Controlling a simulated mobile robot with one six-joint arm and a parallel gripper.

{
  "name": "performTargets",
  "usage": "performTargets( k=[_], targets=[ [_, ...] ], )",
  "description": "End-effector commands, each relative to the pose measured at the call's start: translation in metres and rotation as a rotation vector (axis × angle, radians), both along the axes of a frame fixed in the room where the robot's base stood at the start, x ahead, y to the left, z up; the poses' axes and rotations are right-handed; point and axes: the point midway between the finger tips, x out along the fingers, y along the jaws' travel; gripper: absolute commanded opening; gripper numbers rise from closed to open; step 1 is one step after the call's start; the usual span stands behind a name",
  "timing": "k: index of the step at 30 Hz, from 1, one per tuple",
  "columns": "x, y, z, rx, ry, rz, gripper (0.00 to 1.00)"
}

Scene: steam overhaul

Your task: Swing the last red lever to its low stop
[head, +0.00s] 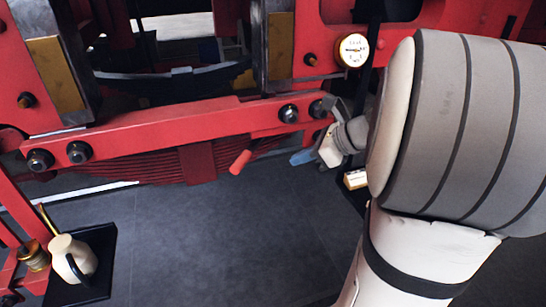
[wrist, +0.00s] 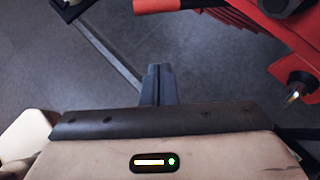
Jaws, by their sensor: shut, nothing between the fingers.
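A red lever grip (head: 240,162) shows in the head view, slanting down and left below the long red beam (head: 180,130); its upper part is hard to make out. My gripper (head: 302,157) is to the right of this grip, apart from it, with its bluish fingers pointing left. In the wrist view my gripper's fingers (wrist: 158,72) are together with nothing between them.
A pressure gauge (head: 353,50) is on the red frame above my gripper. Dark bolts (head: 289,113) stick out of the beam. A cream oil can (head: 72,258) stands on a black tray (head: 103,250) at lower left. The grey floor (head: 215,235) is clear.

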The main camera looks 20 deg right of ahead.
Motion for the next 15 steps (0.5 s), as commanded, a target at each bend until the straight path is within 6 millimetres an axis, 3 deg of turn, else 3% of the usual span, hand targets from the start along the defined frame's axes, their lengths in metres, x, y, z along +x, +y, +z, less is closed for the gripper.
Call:
performTargets(
  k=[14,15],
  targets=[
    [0.049,0.066,-0.06,-0.003,0.004,0.03,0.0],
    [0.054,0.071,-0.056,-0.005,0.0,0.031,0.0]
  ],
)
